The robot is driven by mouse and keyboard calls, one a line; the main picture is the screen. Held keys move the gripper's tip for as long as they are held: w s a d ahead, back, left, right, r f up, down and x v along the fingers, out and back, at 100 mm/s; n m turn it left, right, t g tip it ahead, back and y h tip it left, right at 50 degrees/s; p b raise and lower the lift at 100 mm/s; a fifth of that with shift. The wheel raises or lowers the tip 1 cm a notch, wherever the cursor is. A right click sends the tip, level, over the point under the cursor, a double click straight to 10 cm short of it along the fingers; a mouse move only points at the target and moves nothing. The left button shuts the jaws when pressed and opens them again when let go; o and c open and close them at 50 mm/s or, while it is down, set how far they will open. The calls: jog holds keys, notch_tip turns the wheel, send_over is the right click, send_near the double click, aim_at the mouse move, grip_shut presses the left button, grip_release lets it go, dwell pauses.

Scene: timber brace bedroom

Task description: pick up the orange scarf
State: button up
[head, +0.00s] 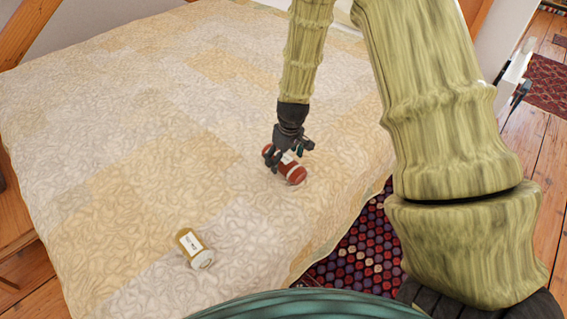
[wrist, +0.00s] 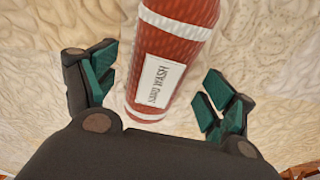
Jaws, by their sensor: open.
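A red-orange cylinder (head: 293,173) with white bands and a woven-looking surface lies on its side on the bed; it seems to be the orange scarf, rolled up. The wrist view shows the roll (wrist: 176,60) with a white label whose print I cannot read surely. My gripper (head: 290,158) is open over the roll, and part of the roll is hidden behind it. In the wrist view its green-padded fingers (wrist: 160,80) stand on either side of the roll's near end, with gaps visible. I cannot tell how high the fingertips are above the quilt.
A mustard-yellow labelled cylinder (head: 194,248) lies on the bed nearer to me, to the left. The quilted bed (head: 130,130) is otherwise clear around the roll. A dark patterned rug (head: 362,240) lies on the floor beside the bed's right edge.

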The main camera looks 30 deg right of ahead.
jog(key=shift+w+f, duration=0.15)
jog(key=shift+f, duration=0.55)
jog(key=shift+w+f, duration=0.15)
jog(key=shift+f, duration=0.5)
jog(key=shift+c, duration=0.4)
jog(key=c, duration=1.1)
jog(key=shift+r, duration=0.1)
